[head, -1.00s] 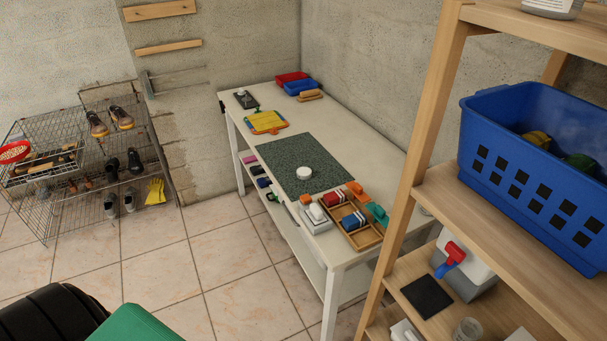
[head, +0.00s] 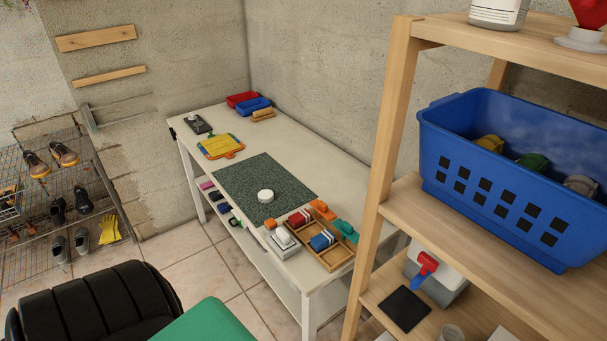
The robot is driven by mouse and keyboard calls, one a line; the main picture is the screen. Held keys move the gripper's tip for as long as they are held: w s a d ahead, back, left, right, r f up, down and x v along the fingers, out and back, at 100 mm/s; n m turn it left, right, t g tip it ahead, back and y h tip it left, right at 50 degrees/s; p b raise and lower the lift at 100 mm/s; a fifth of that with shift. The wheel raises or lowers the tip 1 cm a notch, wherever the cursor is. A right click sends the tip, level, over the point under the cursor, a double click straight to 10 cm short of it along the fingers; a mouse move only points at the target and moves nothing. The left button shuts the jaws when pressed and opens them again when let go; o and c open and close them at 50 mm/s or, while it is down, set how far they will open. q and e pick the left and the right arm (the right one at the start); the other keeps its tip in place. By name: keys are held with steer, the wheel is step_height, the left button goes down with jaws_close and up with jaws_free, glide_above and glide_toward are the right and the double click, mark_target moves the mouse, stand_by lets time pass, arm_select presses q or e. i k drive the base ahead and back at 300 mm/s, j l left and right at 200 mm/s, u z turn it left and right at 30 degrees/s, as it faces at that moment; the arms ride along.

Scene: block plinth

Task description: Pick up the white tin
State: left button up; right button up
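A small round white tin (head: 265,196) sits on a dark green speckled mat (head: 283,182) on the white workbench. It stands a little left of the wooden tray's far end and is in plain view. Neither of my grippers shows in the head view.
On the white bench (head: 321,149) are a wooden tray (head: 339,259) with colored blocks, a yellow board (head: 222,146), and red and blue bins (head: 253,104). A wooden shelf (head: 363,206) with a blue basket (head: 509,201) stands close on the right. A black ribbed seat (head: 95,305) is at front left.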

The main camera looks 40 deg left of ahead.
mark_target(264, 196)
steer(key=j+z, duration=0.2)
steer(key=j, duration=0.35)
steer(key=j+z, duration=0.2)
steer(key=j, duration=0.35)
steer(key=k+j+z, duration=0.2)
steer(key=j, duration=0.35)
steer(key=j+z, duration=0.2)
steer(key=j, duration=0.35)
steer(key=k, duration=0.05)
